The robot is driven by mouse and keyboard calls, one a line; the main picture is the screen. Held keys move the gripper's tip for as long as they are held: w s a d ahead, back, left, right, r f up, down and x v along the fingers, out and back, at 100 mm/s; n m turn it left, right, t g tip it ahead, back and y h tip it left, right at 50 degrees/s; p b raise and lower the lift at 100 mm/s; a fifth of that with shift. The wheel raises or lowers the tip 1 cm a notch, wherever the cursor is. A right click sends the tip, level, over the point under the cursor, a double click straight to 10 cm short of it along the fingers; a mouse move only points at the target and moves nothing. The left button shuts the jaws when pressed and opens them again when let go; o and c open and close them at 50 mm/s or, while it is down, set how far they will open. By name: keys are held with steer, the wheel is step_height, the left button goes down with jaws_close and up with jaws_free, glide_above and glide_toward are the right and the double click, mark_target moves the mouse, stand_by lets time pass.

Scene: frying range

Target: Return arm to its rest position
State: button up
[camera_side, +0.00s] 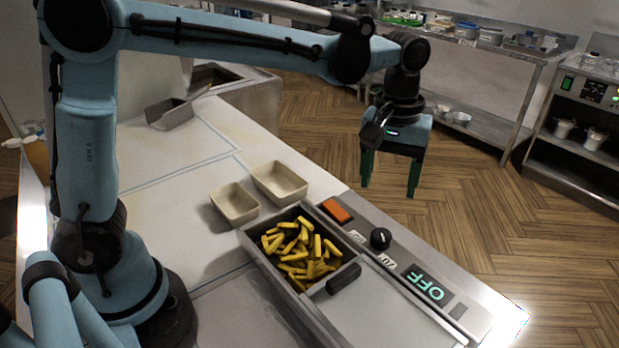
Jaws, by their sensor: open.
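My gripper (389,176) hangs at the end of my outstretched arm, pointing down. Its two dark green fingers are apart with nothing between them. In the picture it appears beyond the counter edge, against the wooden floor, above and to the right of the fryer. My blue arm reaches across the top of the view from the left.
A metal fryer basin (252,249) holds yellow fries (297,252), with a black handle (344,278) at its front. Two empty beige trays (279,182) stand behind it. The control panel has an orange switch (336,210), a black knob (380,238) and an OFF display (425,283). Shelves line the back.

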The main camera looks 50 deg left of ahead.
steer(key=s+a+f+m+t, duration=0.1)
steer(key=s+a+m+t, duration=0.4)
steer(key=s+a, duration=0.6)
steer(key=shift+s+a+f+m+t, duration=0.3)
steer(key=shift+s+a+f+t, duration=0.1)
steer(key=shift+a+t, duration=0.55)
steer(key=shift+r, duration=0.1)
